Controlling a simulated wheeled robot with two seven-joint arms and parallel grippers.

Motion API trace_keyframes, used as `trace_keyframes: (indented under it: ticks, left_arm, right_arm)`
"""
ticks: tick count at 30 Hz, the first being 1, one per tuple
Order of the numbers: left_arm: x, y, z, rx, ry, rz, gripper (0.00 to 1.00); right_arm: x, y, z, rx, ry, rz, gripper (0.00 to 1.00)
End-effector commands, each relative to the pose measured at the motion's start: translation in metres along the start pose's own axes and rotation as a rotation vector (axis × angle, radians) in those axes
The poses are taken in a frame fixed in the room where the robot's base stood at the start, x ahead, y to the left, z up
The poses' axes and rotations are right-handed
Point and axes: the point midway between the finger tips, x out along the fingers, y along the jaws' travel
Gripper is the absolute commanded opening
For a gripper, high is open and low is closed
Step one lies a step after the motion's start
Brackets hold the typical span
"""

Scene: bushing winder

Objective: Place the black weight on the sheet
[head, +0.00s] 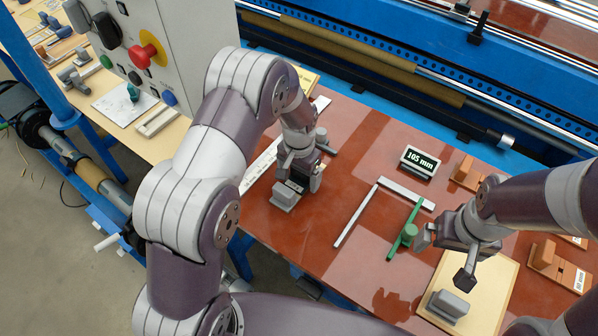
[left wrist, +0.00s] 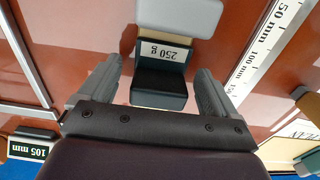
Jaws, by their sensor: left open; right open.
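The black weight (left wrist: 158,88), with a "250 g" label, sits between the spread fingers of my left gripper (left wrist: 150,95) in the left wrist view. A grey block (left wrist: 178,18) adjoins it, and shows in the head view (head: 284,197) on the red-brown table. In the head view my left gripper (head: 300,176) is open and low over the weight, mostly hiding it; finger contact cannot be told. A pale beige sheet (head: 492,285) lies at the lower right with a grey block (head: 448,304) on it. My right gripper (head: 445,258) is open, above the sheet's left part.
A green tool (head: 408,228) and a metal square (head: 357,215) lie between my grippers. A "105 mm" display (head: 419,161) stands behind them. A white ruler (head: 260,166) lies left of my left gripper. Orange-brown blocks (head: 466,172) sit at the right. The blue machine borders the back.

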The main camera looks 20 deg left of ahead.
Motion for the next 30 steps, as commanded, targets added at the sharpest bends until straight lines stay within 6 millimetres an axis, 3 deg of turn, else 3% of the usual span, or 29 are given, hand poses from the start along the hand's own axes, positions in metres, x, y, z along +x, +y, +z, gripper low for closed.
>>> trace_keyframes:
  ticks: [5, 15, 20, 23, 27, 30]
  left_arm:
    - [-0.02, 0.0, -0.002, 0.0, 0.006, -0.001, 0.91]
    - [-0.104, 0.0, -0.001, 0.0, 0.004, -0.001, 0.91]
    - [-0.122, 0.0, 0.007, -0.013, 0.005, -0.001, 0.91]
    - [-0.124, 0.002, 0.041, -0.079, 0.025, -0.005, 0.91]
    - [-0.12, 0.01, 0.112, -0.211, 0.077, -0.013, 0.91]
    - [-0.114, 0.018, 0.153, -0.281, 0.105, -0.016, 0.91]
  right_arm:
    - [0.007, 0.0, 0.001, 0.0, 0.0, 0.0, 0.99]
    - [0.027, 0.0, 0.003, 0.0, 0.0, 0.0, 0.99]
    - [0.029, 0.0, 0.003, 0.0, 0.0, 0.0, 0.99]
    - [0.028, 0.0, 0.003, 0.0, 0.0, 0.0, 0.99]
    - [0.028, 0.0, 0.003, 0.0, 0.0, 0.0, 0.99]
    - [0.028, 0.0, 0.003, 0.0, 0.0, 0.0, 0.99]
